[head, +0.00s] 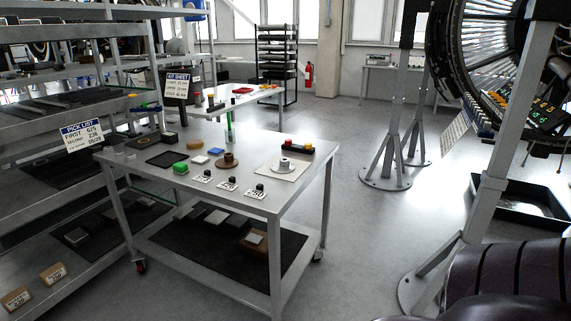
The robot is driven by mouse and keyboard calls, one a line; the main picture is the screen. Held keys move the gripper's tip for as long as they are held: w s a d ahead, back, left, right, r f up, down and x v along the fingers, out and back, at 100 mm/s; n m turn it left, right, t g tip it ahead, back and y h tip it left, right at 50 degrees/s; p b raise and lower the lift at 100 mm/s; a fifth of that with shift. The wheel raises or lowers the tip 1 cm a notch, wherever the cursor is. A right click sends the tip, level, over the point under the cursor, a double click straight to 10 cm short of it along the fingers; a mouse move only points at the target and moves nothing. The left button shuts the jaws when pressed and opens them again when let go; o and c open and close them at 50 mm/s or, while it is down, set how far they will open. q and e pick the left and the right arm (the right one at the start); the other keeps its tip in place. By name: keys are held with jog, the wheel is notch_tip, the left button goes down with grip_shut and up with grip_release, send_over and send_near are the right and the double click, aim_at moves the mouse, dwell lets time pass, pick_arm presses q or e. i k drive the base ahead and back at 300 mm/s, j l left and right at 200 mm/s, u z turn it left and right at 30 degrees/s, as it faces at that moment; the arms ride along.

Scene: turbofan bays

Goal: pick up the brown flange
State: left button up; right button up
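The brown flange (228,161) sits upright on the top of the white workbench cart (222,213), near the middle of its surface. It has a wide flat base and a short raised hub. A grey-white flange (285,165) of similar shape stands to its right on a pale square sheet (299,172). Small number cards (228,187) with black pieces lie along the near edge in front of the brown flange. Neither of my grippers shows in the head view, and nothing is seen touching the flange.
A green block (180,168), a blue block (216,151) and a black tray (167,158) share the cart top. Shelving (50,140) stands close on the left. A turbofan on grey stands (386,176) is at the right. Floor right of the cart is open.

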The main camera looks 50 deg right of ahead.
aim_at(228, 162)
jog(key=z, duration=1.45)
